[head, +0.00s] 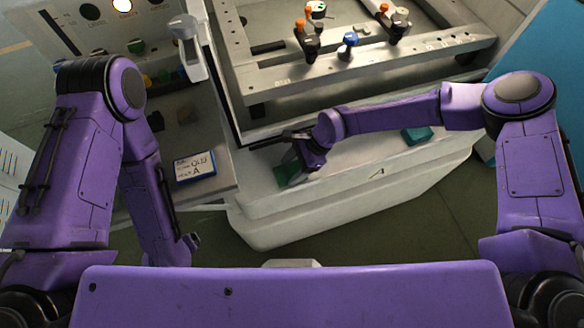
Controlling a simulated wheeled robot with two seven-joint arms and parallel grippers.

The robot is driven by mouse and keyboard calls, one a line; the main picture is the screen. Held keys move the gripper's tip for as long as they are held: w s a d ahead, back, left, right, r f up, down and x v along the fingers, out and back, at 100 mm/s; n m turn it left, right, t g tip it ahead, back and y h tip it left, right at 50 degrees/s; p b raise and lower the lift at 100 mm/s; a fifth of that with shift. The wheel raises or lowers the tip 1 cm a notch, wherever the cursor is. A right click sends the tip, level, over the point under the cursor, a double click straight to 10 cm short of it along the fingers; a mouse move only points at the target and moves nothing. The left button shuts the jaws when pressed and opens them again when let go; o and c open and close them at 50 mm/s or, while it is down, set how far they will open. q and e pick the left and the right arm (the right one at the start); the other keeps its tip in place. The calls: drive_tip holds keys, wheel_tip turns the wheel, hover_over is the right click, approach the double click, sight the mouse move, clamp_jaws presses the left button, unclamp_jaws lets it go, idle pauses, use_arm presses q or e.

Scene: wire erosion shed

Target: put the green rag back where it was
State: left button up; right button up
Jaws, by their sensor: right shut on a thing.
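The green rag (288,173) is at the left end of the pale ledge at the front of the machine. My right gripper (298,152) reaches in from the right and is shut on the rag, just above or at the ledge; I cannot tell whether the rag rests on it. The fingers partly hide the rag. My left arm hangs down at the left. Only a little of its lower end, near my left gripper (190,243), shows, and its jaws cannot be made out.
A teal folded piece (417,134) lies on the ledge (340,190) further right. A labelled blue-and-white box (195,166) sits on the left panel. Behind stands a metal frame (370,68) with orange- and blue-topped clamps (349,42). Open floor lies below the ledge.

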drive_tip(key=shift+s+f, duration=0.1)
drive_tip(key=o, duration=1.3)
drive_tip(key=shift+r, duration=0.2)
drive_tip(key=shift+d+r, duration=0.25)
drive_tip(key=b+v, duration=0.2)
drive_tip(key=v, duration=0.9)
drive_tip(key=shift+r+b, duration=0.1)
drive_tip(key=shift+b, duration=0.25)
